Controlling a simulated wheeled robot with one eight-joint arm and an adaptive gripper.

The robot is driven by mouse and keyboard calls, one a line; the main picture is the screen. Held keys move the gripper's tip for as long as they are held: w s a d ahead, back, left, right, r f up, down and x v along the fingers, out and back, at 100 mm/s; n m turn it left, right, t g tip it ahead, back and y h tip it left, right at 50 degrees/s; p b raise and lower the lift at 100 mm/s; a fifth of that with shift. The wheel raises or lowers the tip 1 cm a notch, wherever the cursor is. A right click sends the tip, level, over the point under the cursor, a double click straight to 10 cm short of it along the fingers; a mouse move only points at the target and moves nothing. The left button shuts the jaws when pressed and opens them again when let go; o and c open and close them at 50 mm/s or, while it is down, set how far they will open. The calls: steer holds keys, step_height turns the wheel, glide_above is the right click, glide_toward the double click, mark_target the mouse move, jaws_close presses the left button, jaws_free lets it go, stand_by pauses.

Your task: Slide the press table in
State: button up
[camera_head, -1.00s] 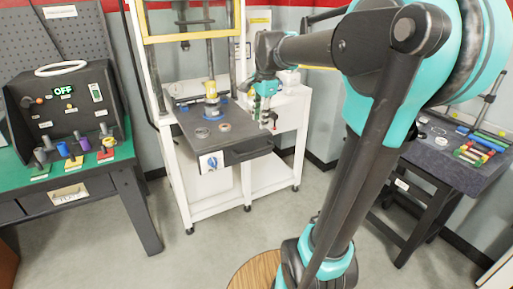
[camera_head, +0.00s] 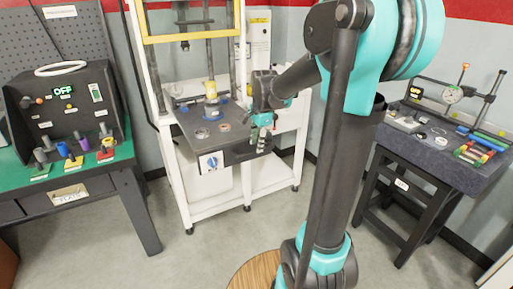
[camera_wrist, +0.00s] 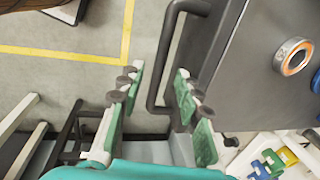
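The press table (camera_head: 190,122) is a dark flat plate that sticks out from the front of the white press frame. I cannot see contact with the bar.
A yellow and blue part (camera_head: 211,101) and metal rings stand on the plate. A green bench (camera_head: 85,185) with a control box is at left. A dark side table (camera_head: 440,160) with tools is at right. The floor in front is clear.

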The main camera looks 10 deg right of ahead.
steer(key=shift+w+a+f, duration=0.1)
steer(key=shift+w+f, duration=0.1)
steer(key=shift+f, duration=1)
jaws_close()
